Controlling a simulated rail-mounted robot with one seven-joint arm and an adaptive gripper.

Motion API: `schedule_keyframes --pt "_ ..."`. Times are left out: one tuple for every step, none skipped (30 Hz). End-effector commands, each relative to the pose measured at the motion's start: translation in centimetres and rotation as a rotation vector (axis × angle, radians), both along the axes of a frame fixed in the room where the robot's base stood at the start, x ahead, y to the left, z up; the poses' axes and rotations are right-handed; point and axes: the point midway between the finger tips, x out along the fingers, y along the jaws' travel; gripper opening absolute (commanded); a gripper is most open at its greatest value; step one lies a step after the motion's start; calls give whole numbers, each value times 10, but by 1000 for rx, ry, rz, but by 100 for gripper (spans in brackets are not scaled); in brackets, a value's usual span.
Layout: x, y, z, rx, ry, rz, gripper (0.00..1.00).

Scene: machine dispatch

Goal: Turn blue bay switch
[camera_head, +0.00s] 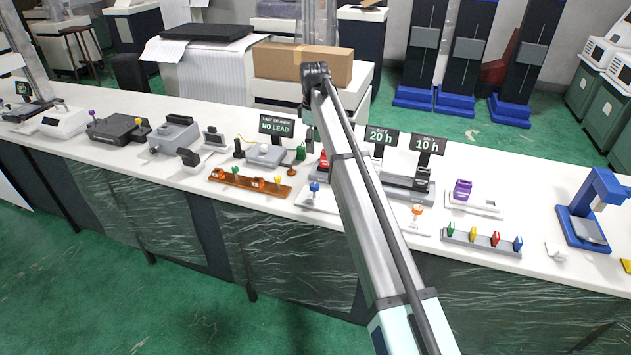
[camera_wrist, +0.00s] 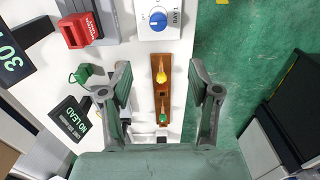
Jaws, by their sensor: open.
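The blue bay switch (camera_wrist: 158,19) is a round blue knob with a white pointer on a white plate with a bay label, at the top of the wrist view. In the head view it is the blue knob (camera_head: 314,187) near the counter's front edge, just left of my arm. My gripper (camera_wrist: 159,68) is open and empty, its fingers spread above the wooden rack, with the knob beyond the fingertips.
The brown rack (camera_head: 250,182) with coloured keys lies left of the switch. A red block (camera_wrist: 76,31), a green padlock (camera_wrist: 81,74) and the NO LEAD sign (camera_wrist: 72,121) stand close by.

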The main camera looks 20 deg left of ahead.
Motion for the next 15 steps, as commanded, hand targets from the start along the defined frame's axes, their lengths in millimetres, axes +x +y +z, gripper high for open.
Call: schedule_keyframes --pt "0 -1 -4 -1 1 0 62" --pt "0 -1 -7 -1 1 0 62" --pt "0 -1 -12 -1 1 -1 62" --pt "0 -1 -17 -1 1 -1 62" --pt "0 -1 -21 -1 2 -1 62" --pt "-1 -1 -27 -1 2 -1 62" --pt "0 -1 -32 -1 1 -1 62" --pt "0 -1 -38 -1 1 -2 62" --pt "-1 -1 -46 -1 2 -2 62" --pt "-1 -1 -52 -1 2 -2 62" --pt "-1 -1 -58 -1 1 -2 62" --pt "0 -1 -66 -1 2 -2 62" --pt "0 -1 -71 -1 2 -2 62" --pt "0 -1 -77 -1 2 -2 62" --pt "0 -1 -86 -1 1 -2 62"
